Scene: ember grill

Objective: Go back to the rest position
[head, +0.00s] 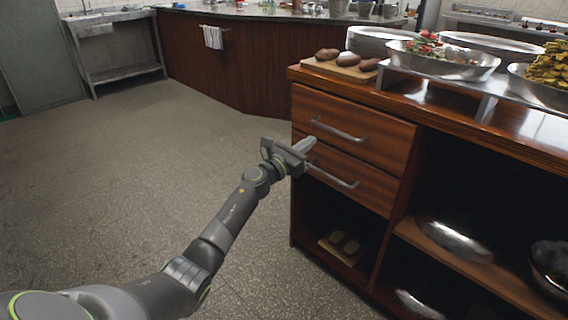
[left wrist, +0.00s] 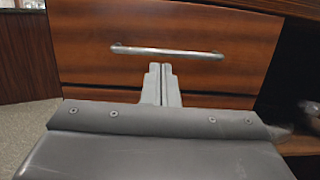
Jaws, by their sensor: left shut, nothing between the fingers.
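My left gripper (head: 306,146) is at the left front corner of the wooden cabinet, in front of its two drawers. Its fingers are shut with nothing between them. In the left wrist view the shut fingers (left wrist: 160,82) point at the drawer front, just below a metal bar handle (left wrist: 168,52). I cannot tell whether the fingertips touch the wood. The upper drawer (head: 352,128) and the lower drawer (head: 345,178) both look closed, each with a bar handle. My right gripper is in neither view.
The cabinet top (head: 520,125) holds a board with brown potato-like items (head: 343,67), stacked plates and metal trays of food (head: 440,62). Open shelves below hold metal bowls (head: 455,240). The grey floor (head: 130,190) to the left is clear. A wooden counter (head: 270,60) stands behind.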

